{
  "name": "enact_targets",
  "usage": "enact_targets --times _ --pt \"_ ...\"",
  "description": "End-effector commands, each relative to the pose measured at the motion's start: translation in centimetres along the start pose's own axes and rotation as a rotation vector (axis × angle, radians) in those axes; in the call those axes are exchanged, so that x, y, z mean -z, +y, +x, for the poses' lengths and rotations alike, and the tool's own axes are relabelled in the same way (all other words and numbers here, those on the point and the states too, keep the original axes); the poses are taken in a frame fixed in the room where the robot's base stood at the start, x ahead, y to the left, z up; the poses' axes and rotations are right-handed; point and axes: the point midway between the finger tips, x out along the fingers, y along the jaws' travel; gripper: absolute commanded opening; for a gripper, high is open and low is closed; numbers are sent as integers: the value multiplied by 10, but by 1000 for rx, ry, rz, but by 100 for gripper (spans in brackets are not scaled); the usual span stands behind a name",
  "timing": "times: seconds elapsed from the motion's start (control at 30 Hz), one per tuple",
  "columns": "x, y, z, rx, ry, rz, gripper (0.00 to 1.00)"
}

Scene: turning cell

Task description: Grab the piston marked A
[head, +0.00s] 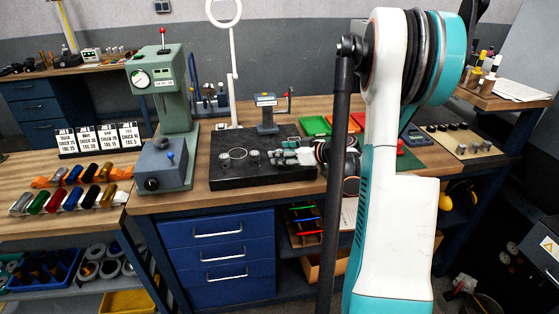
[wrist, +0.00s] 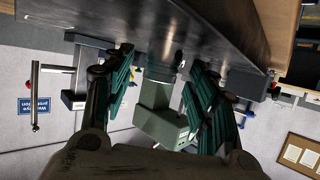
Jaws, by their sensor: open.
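Small grey metal pieces that look like pistons stand on a black plate (head: 225,179) in the head view: one at the left (head: 223,157), another nearer the middle (head: 254,157). No letter A is legible, so I cannot tell which is marked. My gripper (head: 283,156) is low over the plate's right half, pointing left. In the wrist view, which looks upside down, my gripper (wrist: 158,62) is open, its green-padded fingers apart. A shiny grey cylindrical piece (wrist: 163,62) shows between and beyond the fingertips, against the plate; contact with the fingers is not visible.
A green press (head: 175,115) stands left of the plate. Green and red trays (head: 316,125) lie to the right. My own arm hides part of the bench's right side.

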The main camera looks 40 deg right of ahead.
Motion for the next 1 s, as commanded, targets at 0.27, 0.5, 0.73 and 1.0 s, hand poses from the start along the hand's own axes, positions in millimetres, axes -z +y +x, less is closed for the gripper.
enact_targets --times 0.27,0.5,0.73,1.0 --pt "1 0 18 0 0 1 53" --pt "1 0 18 0 0 1 19" --pt "1 0 18 0 0 1 2" --pt "5 0 16 0 0 1 2"
